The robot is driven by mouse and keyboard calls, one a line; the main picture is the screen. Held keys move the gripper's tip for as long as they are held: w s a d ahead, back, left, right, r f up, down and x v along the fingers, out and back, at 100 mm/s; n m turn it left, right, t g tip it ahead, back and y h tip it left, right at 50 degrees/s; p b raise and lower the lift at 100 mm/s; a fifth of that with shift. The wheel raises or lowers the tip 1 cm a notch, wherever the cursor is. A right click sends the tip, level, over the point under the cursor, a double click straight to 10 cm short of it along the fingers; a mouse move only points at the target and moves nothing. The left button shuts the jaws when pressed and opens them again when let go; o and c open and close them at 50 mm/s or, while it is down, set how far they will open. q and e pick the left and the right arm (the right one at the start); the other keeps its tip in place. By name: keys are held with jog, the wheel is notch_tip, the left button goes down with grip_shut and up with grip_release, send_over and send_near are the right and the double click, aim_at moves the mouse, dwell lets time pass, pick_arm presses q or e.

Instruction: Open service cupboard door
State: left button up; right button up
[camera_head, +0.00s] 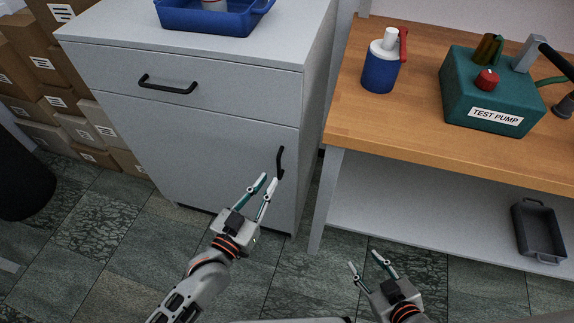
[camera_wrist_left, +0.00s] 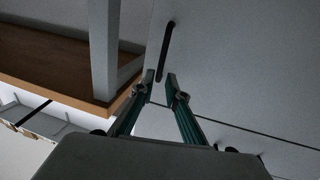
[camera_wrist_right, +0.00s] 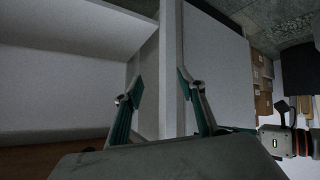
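The service cupboard is grey, with a drawer above and a door (camera_head: 190,150) below. The door is shut and has a vertical black handle (camera_head: 281,162) near its right edge. The handle also shows in the left wrist view (camera_wrist_left: 165,52), just beyond the fingertips. My left gripper (camera_head: 269,182) is open and empty in front of the door, with its fingertips close to the handle's lower end. I cannot tell whether a finger touches it. My right gripper (camera_head: 364,260) is open and empty, low in front of the bench. It also shows in the right wrist view (camera_wrist_right: 160,85).
A wooden bench (camera_head: 350,135) stands right of the cupboard, holding a blue canister (camera_head: 381,70) and a green test pump (camera_head: 490,92). A grey tray (camera_head: 540,232) lies on its lower shelf. A blue tray (camera_head: 222,22) sits on the cupboard. Boxes (camera_head: 60,95) are stacked left. Floor in front is clear.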

aim_at(278, 165)
pick_arm(q)
jog(key=b+x, duration=0.1)
jog(key=x, duration=0.6)
jog(key=shift+w+d, duration=0.1)
jog(key=shift+w, duration=0.25)
grip_shut()
